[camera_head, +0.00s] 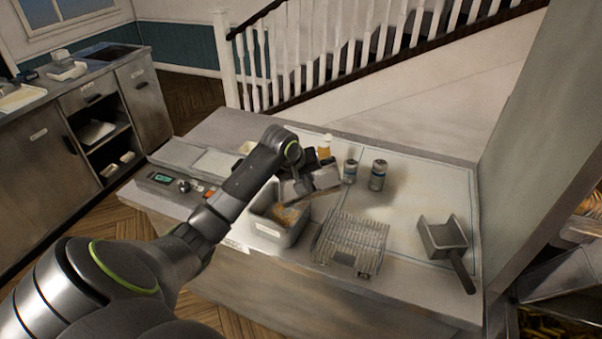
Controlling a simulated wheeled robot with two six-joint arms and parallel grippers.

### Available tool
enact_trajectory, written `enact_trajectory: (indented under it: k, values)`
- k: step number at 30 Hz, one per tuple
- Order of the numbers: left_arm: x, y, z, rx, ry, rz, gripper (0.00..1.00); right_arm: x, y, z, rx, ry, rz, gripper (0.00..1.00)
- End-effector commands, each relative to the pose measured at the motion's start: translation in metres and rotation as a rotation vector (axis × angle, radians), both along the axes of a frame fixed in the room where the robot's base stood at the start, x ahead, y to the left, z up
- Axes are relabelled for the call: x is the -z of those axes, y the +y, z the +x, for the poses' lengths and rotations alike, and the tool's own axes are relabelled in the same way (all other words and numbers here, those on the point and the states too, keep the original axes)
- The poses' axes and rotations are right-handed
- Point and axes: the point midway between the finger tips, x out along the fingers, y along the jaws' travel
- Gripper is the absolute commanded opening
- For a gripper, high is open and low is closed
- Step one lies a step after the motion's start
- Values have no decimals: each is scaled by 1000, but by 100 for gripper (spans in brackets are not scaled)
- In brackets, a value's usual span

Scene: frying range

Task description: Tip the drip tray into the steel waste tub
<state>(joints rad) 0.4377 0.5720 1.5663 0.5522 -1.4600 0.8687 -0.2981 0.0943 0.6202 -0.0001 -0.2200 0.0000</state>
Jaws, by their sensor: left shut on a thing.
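The steel waste tub (268,228) stands on the counter at the centre, with a pale label on its front and yellow-brown matter inside. My left gripper (302,182) is above the tub's back right edge, its arm coming in from the left. It is shut on a grey metal piece that appears to be the drip tray (326,177), held tilted beside and above the tub. The gripper hides part of the tray, so I cannot tell what is in it. My right gripper is not in view.
A wire rack (352,240) lies right of the tub. A scoop with a dark handle (443,236) lies at right. A scale (160,178) is at left. The counter between shakers and scoop is clear.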

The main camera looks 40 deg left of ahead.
Motion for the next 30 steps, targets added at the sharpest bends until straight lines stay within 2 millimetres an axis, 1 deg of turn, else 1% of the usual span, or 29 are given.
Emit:
enact_trajectory:
  k: [1,5,10,14,15,19,30]
  values:
    - [1,-4,3,2,26,29,0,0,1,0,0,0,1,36]
    - [7,-8,5,2,101,118,0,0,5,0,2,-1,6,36]
    - [14,-11,8,1,188,226,0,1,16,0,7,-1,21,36]
    - [18,-13,10,1,241,289,0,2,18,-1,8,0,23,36]
    - [13,-11,10,-1,235,290,0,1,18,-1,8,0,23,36]
    - [6,-11,9,0,234,287,0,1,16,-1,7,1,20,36]
    - [3,-11,9,0,233,285,0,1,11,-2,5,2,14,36]
